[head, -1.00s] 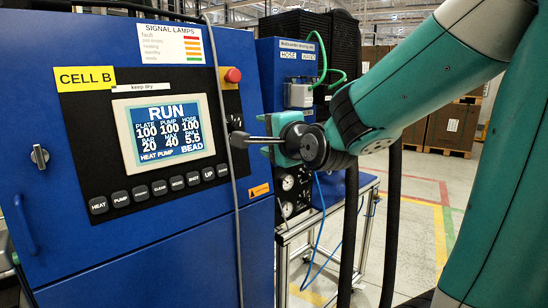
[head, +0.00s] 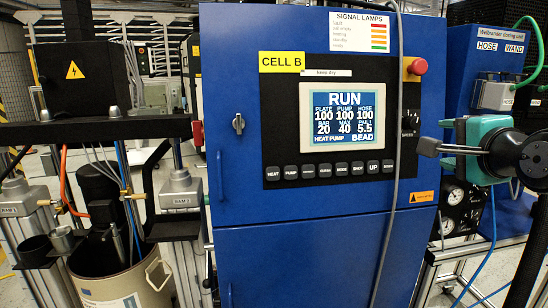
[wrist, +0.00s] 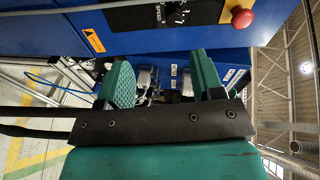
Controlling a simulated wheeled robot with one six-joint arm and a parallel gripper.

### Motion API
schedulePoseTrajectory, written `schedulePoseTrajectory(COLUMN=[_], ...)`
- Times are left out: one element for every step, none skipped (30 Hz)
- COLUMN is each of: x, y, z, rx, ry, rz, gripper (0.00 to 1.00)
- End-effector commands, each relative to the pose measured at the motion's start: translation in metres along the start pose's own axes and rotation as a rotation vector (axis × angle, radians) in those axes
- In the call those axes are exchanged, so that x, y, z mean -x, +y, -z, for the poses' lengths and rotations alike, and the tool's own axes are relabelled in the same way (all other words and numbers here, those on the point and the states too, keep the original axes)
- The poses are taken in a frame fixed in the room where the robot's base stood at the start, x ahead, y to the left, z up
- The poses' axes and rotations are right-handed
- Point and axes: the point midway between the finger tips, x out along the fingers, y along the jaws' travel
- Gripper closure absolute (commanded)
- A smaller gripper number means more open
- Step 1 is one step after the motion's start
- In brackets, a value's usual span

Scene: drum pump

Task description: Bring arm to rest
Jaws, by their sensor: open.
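My gripper (head: 432,148) is at the right side of the head view, beside the right edge of the blue control cabinet (head: 310,230). It points left, and only part of my teal and black wrist shows there. In the wrist view my gripper (wrist: 160,85) has its two teal fingers apart, with nothing between them. Most of my arm is outside the head view.
The cabinet's screen (head: 343,117) reads RUN, above a row of black buttons. A red stop button (head: 417,66) sits near the gripper. A drum (head: 115,285) with ram posts stands left. The dosing unit (head: 492,90) and a blue hose are right.

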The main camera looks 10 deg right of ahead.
Motion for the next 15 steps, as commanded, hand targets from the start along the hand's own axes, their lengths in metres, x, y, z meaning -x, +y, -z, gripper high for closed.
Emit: schedulePoseTrajectory(x=[0.001,0.003,0.007,0.013,0.022,0.036,0.049,0.062,0.082,0.097,0.112,0.131,0.143,0.155,0.168], y=[0.005,0.011,0.020,0.028,0.036,0.048,0.056,0.064,0.074,0.081,0.087,0.094,0.098,0.102,0.106], z=[-0.022,-0.037,-0.061,-0.080,-0.099,-0.123,-0.140,-0.155,-0.172,-0.182,-0.190,-0.197,-0.202,-0.204,-0.206], rx=[0.071,0.131,0.228,0.312,0.403,0.533,0.631,0.730,0.857,0.947,1.033,1.136,1.204,1.264,1.332], ry=[-0.076,-0.133,-0.227,-0.309,-0.400,-0.531,-0.634,-0.737,-0.874,-0.974,-1.072,-1.192,-1.275,-1.351,-1.437], rz=[-0.055,-0.096,-0.155,-0.197,-0.237,-0.282,-0.306,-0.325,-0.338,-0.341,-0.338,-0.328,-0.317,-0.304,-0.286], gripper=[0.39,0.39,0.39,0.39,0.39,0.39,0.39,0.39,0.39,0.39,0.39,0.39,0.39,0.39,0.39])
